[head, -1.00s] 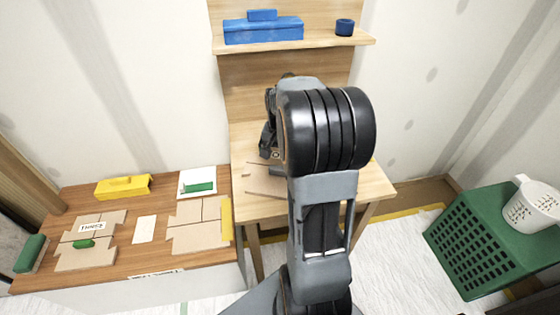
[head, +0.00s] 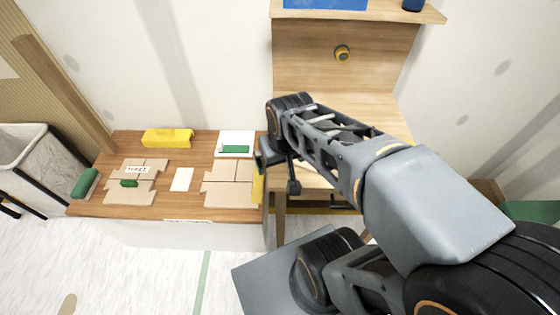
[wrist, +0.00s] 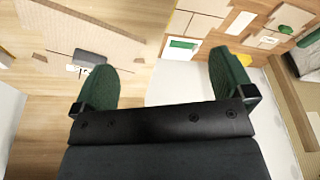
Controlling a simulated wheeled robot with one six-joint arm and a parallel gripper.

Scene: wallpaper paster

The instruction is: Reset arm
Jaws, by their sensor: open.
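My arm (head: 340,135) reaches from the lower right of the head view toward the upper middle. My gripper ends near the right edge of the low wooden table (head: 195,200), partly hidden by the arm's links. In the wrist view my gripper (wrist: 163,82) is open, with its two green-padded fingers wide apart and nothing between them. A cardboard panel (wrist: 85,28) lies on a wooden surface beyond the left finger. A grey piece (wrist: 89,58) lies at its edge, beside a partly hidden white label.
A tall desk (head: 345,100) with a shelf stands behind the arm. A bin (head: 30,155) is at far left.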

